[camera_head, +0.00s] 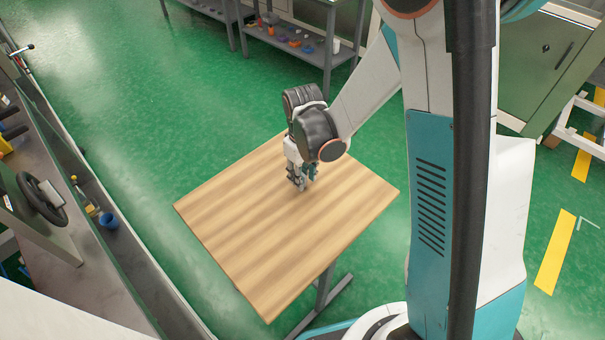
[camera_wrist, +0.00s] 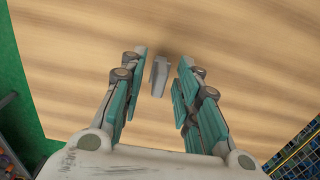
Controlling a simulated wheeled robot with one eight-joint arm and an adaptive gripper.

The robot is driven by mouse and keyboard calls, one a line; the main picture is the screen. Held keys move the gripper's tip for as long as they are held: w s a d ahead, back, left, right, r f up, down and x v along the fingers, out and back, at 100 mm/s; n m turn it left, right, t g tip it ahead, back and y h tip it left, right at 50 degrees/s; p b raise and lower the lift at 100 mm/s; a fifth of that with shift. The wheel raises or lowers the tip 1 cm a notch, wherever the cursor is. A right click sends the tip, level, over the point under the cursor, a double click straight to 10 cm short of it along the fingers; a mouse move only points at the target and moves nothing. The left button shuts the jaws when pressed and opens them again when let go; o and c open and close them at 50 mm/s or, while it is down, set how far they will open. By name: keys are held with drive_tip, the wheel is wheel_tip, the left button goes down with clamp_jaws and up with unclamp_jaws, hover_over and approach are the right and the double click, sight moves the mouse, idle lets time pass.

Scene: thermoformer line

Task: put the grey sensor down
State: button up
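The grey sensor (camera_wrist: 159,77) is a small grey block. In the wrist view it shows between the two fingers of my gripper (camera_wrist: 163,75), with a gap on each side of it. It appears to rest on the wooden tabletop (camera_wrist: 240,45), though its lower contact is hard to make out. My gripper is open and points down at the table. In the head view my gripper (camera_head: 300,182) is low over the back half of the wooden table (camera_head: 270,235). The sensor cannot be made out there.
The tabletop around my gripper is bare. A grey workbench with a black handwheel (camera_head: 42,199) and a blue cup (camera_head: 109,221) runs along the left. A shelf (camera_head: 300,45) with small coloured parts stands behind. Green floor lies between.

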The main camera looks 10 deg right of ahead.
wheel_tip(320, 180, up, 12)
drive_tip(key=p, duration=0.4)
wheel_tip(320, 180, up, 12)
drive_tip(key=m+t, duration=0.3)
hover_over(303, 174)
drive_tip(key=s+d, duration=0.4)
drive_tip(key=s, duration=0.3)
drive_tip(key=s+d+r+m+t, duration=0.3)
drive_tip(key=s+r+t, duration=0.1)
drive_tip(key=s, duration=0.4)
drive_tip(key=shift+s+d, duration=0.2)
drive_tip(key=shift+s, duration=0.1)
